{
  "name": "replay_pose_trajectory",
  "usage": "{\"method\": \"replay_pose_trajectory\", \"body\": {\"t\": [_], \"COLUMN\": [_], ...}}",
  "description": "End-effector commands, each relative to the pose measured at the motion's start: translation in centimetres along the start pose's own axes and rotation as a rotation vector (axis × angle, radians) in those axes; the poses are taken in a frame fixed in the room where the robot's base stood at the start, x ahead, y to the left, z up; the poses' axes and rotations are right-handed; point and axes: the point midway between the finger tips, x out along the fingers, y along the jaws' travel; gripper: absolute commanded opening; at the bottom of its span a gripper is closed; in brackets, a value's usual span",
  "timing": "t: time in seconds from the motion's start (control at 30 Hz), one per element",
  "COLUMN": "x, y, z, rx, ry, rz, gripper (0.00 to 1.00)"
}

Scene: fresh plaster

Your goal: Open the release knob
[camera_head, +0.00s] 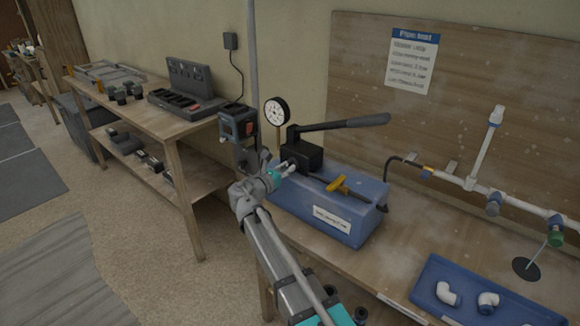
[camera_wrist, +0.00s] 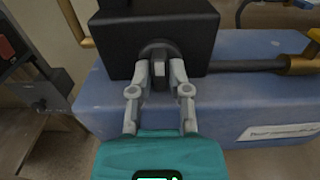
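The release knob (camera_wrist: 159,72) is a small dark round piece with a grey grip bar, on the near face of the black pump block (camera_wrist: 190,30). My gripper (camera_wrist: 160,70) reaches it straight on, one pale finger on each side of the bar. The fingers are drawn in close to the bar and look shut on it; any thin gap is too small to see. In the head view my gripper (camera_head: 285,170) is at the left end of the blue hand pump (camera_head: 345,228), and the knob is hidden behind the fingers.
The pump has a black lever (camera_head: 345,123), a yellow fitting (camera_head: 340,184) and a pressure gauge (camera_head: 277,111) beside it. A blue tray (camera_head: 415,290) with white elbows lies at front right. White pipework (camera_head: 455,180) stands at right. Another wooden bench (camera_head: 165,132) is at left.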

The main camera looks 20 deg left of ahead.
Motion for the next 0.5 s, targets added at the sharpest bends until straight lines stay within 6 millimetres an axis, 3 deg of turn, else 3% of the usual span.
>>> {"method": "replay_pose_trajectory", "body": {"t": [0.07,0.5], "x": [0.02,0.08], "y": [-0.02,-0.04], "z": [0.00,0.01], "rx": [0.000,-0.103], "ry": [0.000,0.000], "rz": [0.000,-0.001], "gripper": [0.00,0.00]}}
